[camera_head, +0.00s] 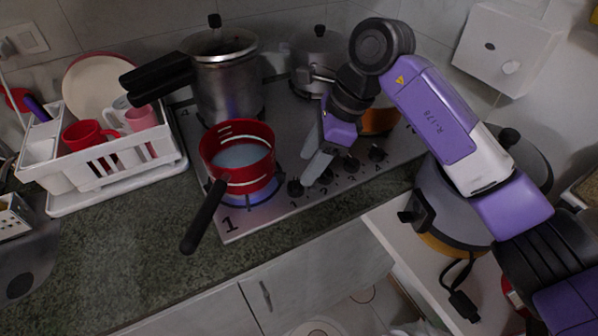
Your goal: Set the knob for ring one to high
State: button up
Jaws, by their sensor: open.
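The stove (262,215) has a row of several dark knobs along its front right edge. The knob nearest the left end (295,188) appears to be the one for ring one; the small label by it is hard to read. A large "1" marks the burner under the red pot (238,178), and a blue flame (246,199) shows beneath that pot. My gripper (309,178) points down over the knob row, its grey fingers just right of the leftmost knob. It is open, with nothing visible between the fingers. I cannot tell whether a finger touches a knob.
The red pot's black handle (204,217) sticks out over the counter. A pressure cooker (226,88) and another pot (318,58) stand at the back. A white dish rack (100,170) is at left. A grey cooker (450,205) sits at right. The front counter (140,260) is clear.

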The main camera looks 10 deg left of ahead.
aim_at(296, 183)
jog(key=shift+p+x, duration=0.3)
jog(key=shift+x, duration=2.85)
grip_shut()
jog(key=shift+d, duration=0.1)
